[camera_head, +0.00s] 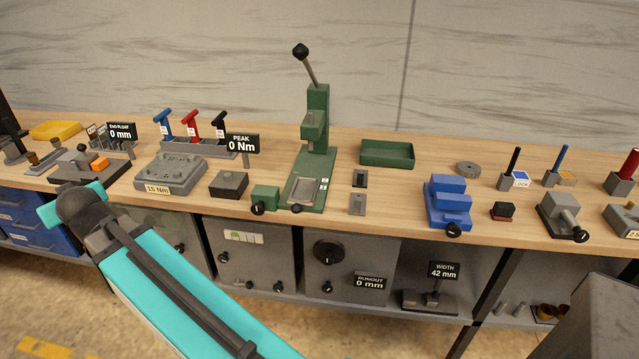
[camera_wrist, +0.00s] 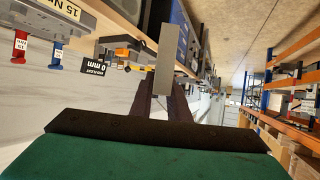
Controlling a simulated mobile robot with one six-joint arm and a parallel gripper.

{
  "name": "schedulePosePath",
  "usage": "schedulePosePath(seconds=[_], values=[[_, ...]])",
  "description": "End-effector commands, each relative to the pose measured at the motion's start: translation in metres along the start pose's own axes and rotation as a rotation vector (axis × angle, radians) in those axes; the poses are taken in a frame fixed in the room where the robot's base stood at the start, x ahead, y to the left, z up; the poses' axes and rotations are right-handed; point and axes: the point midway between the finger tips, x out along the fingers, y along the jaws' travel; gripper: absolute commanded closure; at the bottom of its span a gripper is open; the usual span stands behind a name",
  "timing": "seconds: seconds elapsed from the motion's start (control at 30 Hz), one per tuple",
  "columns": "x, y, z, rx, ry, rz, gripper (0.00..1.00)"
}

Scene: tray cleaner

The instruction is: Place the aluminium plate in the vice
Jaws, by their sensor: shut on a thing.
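The aluminium plate (camera_wrist: 164,68) shows in the wrist view as a flat light-grey strip. My gripper (camera_wrist: 164,97) is shut on its near end, and the plate sticks out beyond the dark fingertips, clear of any surface. A blue vice-like block (camera_head: 447,203) with a black knob stands near the bench's front edge, right of centre in the head view. Its jaws look close together; I cannot tell the gap. In the head view my arm reaches up at the lower left, and the gripper and plate cannot be made out there.
A green lever press (camera_head: 316,150) stands mid-bench, with a green tray (camera_head: 387,154) to its right. Small grey plates (camera_head: 358,204) lie between press and blue block. A grey clamp-like block (camera_head: 563,218) stands further right. The 15 Nm fixture (camera_head: 171,174) is at left.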

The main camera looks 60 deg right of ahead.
Motion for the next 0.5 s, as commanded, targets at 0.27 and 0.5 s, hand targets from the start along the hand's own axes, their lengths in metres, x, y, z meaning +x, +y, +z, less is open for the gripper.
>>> schedulePosePath(seconds=[0.27, 0.5], values=[[0.005, 0.035, 0.024, 0.077, 0.0, 0.166, 1.0], [0.005, 0.098, 0.04, 0.178, 0.0, 0.375, 1.0]])
